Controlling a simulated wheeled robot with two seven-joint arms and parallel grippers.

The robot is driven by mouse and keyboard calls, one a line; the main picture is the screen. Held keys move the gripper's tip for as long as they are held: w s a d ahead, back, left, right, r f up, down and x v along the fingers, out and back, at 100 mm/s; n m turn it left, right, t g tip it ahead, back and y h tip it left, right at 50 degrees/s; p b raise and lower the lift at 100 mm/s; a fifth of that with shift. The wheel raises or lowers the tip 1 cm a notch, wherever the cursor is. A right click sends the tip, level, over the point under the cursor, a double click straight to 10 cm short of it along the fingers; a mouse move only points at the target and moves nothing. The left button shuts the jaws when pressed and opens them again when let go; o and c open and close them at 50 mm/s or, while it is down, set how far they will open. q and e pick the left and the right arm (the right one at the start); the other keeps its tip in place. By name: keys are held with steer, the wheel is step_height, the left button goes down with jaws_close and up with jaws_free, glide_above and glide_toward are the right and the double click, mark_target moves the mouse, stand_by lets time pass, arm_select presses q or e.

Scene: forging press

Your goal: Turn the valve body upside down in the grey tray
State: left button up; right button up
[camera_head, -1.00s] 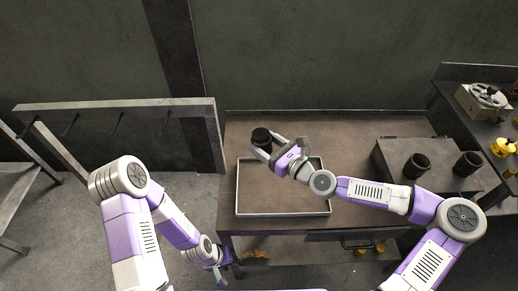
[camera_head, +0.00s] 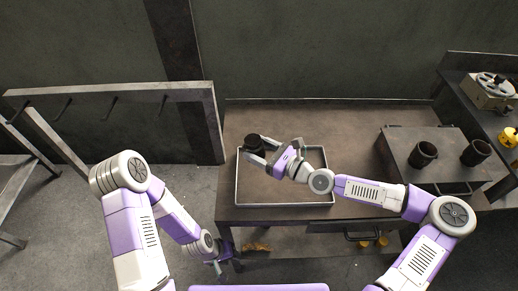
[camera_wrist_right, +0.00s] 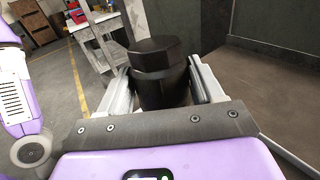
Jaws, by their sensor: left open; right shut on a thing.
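The valve body (camera_head: 254,143) is a dark, nearly black cylindrical piece at the left end of the grey tray (camera_head: 285,203). My right gripper (camera_head: 260,152) is shut on it from the right. My left gripper (camera_head: 222,268) is open and empty, low beside the workbench's front left corner.
The grey tray lies on a brown workbench (camera_head: 370,145). A side bench holds a handwheel device (camera_head: 490,90) and a yellow item (camera_head: 508,138). A rack with hooks (camera_head: 110,93) stands at the left.

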steer(key=shift+f+b, duration=1.45)
steer(key=shift+f, duration=1.15)
steer(key=o, duration=1.2)
steer(key=shift+f, duration=0.1)
